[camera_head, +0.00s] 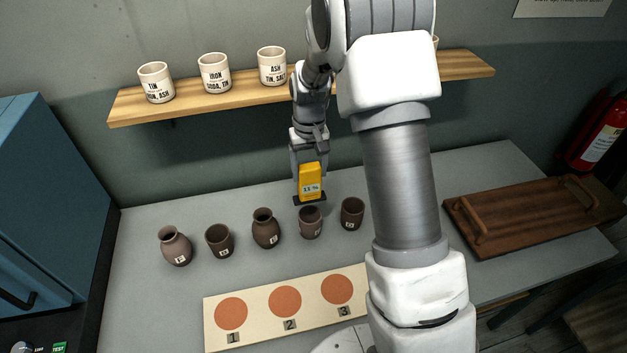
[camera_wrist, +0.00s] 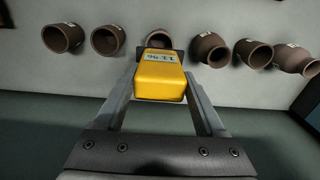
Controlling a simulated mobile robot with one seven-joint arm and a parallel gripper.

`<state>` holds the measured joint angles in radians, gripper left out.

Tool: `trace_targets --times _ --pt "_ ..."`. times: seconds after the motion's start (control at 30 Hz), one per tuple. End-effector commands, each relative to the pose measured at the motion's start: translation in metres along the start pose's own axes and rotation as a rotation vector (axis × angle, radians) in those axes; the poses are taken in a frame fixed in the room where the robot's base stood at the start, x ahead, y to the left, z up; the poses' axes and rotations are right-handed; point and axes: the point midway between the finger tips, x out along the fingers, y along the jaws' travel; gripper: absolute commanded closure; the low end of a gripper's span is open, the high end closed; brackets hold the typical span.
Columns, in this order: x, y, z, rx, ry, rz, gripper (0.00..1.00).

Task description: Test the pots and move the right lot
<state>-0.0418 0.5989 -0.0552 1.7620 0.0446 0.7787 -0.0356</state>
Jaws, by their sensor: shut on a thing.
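My gripper (camera_head: 309,174) is shut on a yellow meter (camera_head: 311,182), whose small display looks like "11 %". The meter also shows between the fingers in the wrist view (camera_wrist: 160,78). It is just behind and over a small brown cup (camera_head: 310,222); I cannot tell if they touch. In the same row stand a brown jug (camera_head: 175,246), a cup (camera_head: 219,240), a jug (camera_head: 265,228) and a cup (camera_head: 352,213). A further pot (camera_wrist: 62,38) shows in the wrist view, hidden by my arm in the head view. The pots' small labels are hard to read.
A cream board (camera_head: 260,300) with numbered orange discs 1 to 3 lies in front, partly hidden by my arm. A wooden tray (camera_head: 520,215) with handles is at right. Labelled cups (camera_head: 214,72) stand on the wall shelf (camera_head: 190,105). A blue cabinet (camera_head: 45,200) is at left.

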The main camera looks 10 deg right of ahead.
Motion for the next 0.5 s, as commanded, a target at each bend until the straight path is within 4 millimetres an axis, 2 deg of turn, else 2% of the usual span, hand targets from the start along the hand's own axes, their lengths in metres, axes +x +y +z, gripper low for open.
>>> trace_targets --times 0.27,0.5 --pt "0.012 0.0 -0.002 0.0 -0.001 0.0 0.72" --pt "0.038 0.0 -0.001 0.0 -0.001 0.0 0.72"
